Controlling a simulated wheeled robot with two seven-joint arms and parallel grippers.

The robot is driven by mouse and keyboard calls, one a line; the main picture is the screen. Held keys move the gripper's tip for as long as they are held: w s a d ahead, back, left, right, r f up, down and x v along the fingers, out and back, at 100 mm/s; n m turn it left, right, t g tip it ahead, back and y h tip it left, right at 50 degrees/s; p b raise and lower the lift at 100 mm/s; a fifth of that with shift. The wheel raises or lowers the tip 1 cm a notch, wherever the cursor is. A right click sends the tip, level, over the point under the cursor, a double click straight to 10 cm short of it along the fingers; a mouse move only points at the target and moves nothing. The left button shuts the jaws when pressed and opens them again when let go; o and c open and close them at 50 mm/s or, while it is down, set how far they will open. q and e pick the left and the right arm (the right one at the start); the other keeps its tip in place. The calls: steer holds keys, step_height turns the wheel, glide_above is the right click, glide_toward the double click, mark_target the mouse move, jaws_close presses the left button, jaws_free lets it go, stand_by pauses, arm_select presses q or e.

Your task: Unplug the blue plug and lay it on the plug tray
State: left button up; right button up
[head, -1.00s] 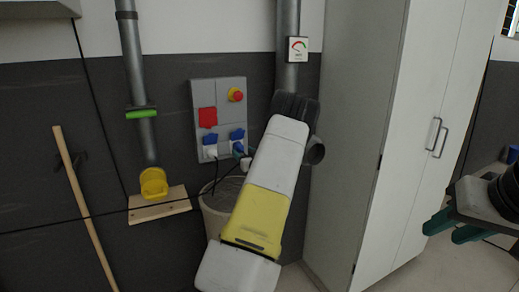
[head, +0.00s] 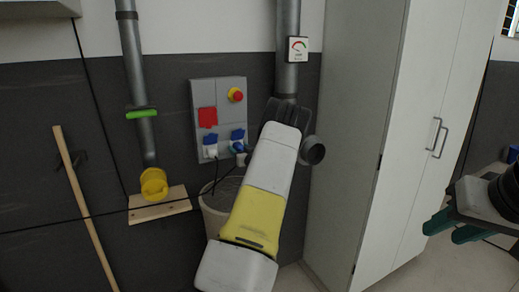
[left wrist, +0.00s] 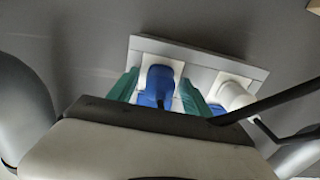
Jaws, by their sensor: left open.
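The blue plug (head: 238,147) sits in the lower right socket of the grey wall panel (head: 203,88), partly hidden by my left arm. In the left wrist view, the blue plug (left wrist: 158,84) stands between the two green fingers of my left gripper (left wrist: 158,78). The fingers are open, one on each side, with gaps visible; contact cannot be told. In the head view my left fingers are hidden behind the arm. My right gripper (head: 456,228) is open and empty at the right edge. A wooden shelf (head: 172,209) is on the wall; whether it is the plug tray is unclear.
A white plug (head: 210,151) sits in the neighbouring socket, also visible in the left wrist view (left wrist: 234,92). A bin (head: 214,216) stands below the panel. A grey pipe (head: 288,60) and a tall cabinet (head: 350,130) are to the right. Dark cables hang on the left.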

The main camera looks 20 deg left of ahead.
stand_by(0.4)
arm_select(q)
jaws_close()
steer(key=shift+d, duration=0.1)
steer(key=shift+v, duration=2.95)
steer(key=shift+v, duration=2.45)
steer(key=shift+s, duration=0.1)
